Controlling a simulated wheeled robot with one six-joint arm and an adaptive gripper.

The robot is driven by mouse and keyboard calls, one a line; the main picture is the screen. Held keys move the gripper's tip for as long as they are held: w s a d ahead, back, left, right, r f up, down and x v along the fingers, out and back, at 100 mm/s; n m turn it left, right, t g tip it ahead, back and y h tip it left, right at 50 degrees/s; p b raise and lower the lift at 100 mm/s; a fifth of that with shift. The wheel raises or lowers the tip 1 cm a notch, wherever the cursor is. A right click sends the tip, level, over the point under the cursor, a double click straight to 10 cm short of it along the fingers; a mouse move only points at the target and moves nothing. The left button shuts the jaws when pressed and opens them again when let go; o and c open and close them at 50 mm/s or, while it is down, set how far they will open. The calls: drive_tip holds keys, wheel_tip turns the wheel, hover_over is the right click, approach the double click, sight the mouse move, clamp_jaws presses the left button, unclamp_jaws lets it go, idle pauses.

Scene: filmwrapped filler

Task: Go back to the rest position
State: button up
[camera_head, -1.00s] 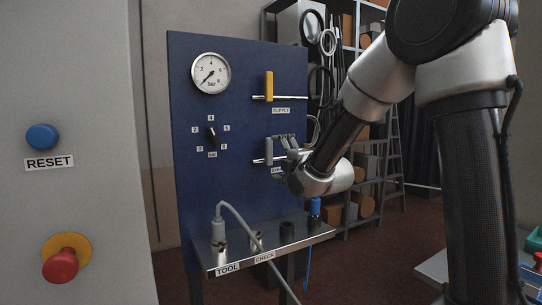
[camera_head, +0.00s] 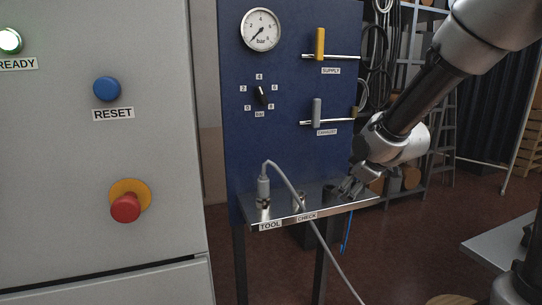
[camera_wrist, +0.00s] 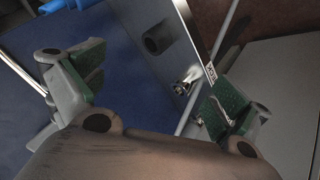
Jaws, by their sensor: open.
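My gripper (camera_head: 352,188) is at the right end of the steel shelf in the head view, below the exhaust valve and apart from its handle. In the wrist view its two green-padded fingers (camera_wrist: 158,92) are spread with nothing between them. The grey exhaust handle (camera_head: 317,111) stands upright on its pipe. The yellow supply handle (camera_head: 320,44) is also upright. My gripper hides part of the shelf's right end.
The blue panel (camera_head: 290,85) carries a gauge (camera_head: 260,30) and a dial (camera_head: 262,95). A grey hose (camera_head: 287,180) is plugged in at TOOL on the steel shelf (camera_head: 335,208). A grey cabinet (camera_head: 60,150) stands left. A grey table (camera_head: 505,240) is at the lower right.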

drive_tip(key=s+d+r+m+g, duration=0.1)
drive_tip(key=s+d+m, duration=0.3)
drive_tip(key=s, duration=0.5)
drive_tip(key=s+d+r+m+g+h, duration=0.1)
drive_tip(key=s+d+r+m+g, duration=0.1)
drive_tip(key=s, duration=0.8)
drive_tip(key=s+d+r+m+g+h, duration=0.1)
drive_tip(key=s+d+m, duration=0.4)
drive_tip(key=s, duration=0.5)
drive_tip(key=shift+d+r+m+g, duration=0.4)
drive_tip(key=shift+r+g, duration=0.1)
drive_tip(key=shift+r, duration=0.85)
